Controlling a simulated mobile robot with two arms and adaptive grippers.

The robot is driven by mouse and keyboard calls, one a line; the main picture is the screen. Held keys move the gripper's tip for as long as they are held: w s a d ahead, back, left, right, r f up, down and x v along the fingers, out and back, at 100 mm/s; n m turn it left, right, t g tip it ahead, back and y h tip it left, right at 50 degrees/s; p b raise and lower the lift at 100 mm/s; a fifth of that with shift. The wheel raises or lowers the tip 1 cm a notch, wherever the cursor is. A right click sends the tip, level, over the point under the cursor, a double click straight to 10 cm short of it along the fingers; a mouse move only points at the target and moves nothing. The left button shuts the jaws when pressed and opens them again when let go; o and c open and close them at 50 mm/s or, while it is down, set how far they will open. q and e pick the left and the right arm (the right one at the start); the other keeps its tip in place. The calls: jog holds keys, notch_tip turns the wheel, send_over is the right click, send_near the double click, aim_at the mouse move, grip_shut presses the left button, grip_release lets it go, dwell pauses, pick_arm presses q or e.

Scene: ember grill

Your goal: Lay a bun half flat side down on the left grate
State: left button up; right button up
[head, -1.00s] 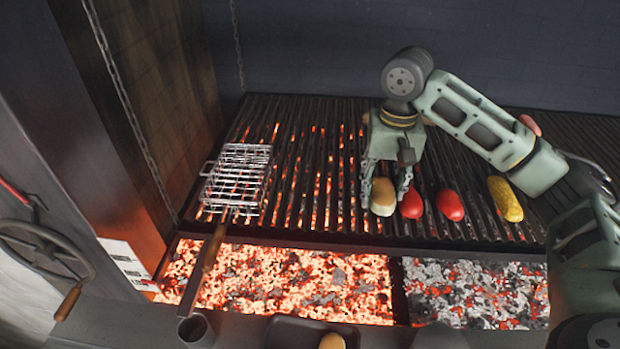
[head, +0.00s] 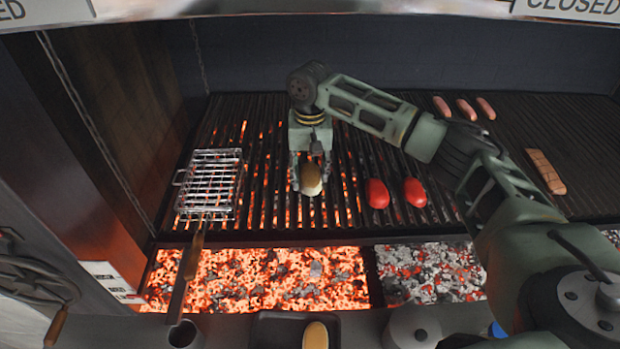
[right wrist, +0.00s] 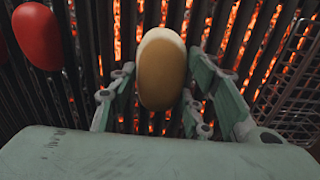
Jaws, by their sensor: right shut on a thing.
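My right gripper (head: 309,172) is shut on a bun half (head: 312,182) over the glowing left grate (head: 262,120). The bun half also shows in the right wrist view (right wrist: 163,75), between the two fingers, with its brown rounded side toward that camera and a pale edge at the top. Its flat side is hidden. I cannot tell whether it touches the bars. A second bun half (head: 316,336) lies in a dark tray (head: 265,330) at the front edge. My left gripper is not in view.
A wire grill basket (head: 209,182) lies left of the bun, its handle toward the front. Two red tomatoes (head: 377,193) (head: 415,192) lie to the right. Sausages (head: 466,109) and a brown slab (head: 546,172) lie farther right. Glowing coals (head: 255,280) are in front.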

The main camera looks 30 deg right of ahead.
aim_at(311, 173)
notch_tip(311, 173, down, 3)
jog(key=shift+s+f+p, duration=0.1)
jog(key=shift+f+p, duration=0.05)
jog(key=shift+p, duration=0.65)
jog(key=shift+f, duration=0.25)
jog(key=o, duration=1)
jog(key=shift+f, duration=0.1)
notch_tip(311, 173, up, 11)
jog(key=b, duration=0.4)
jog(key=shift+r, duration=0.7)
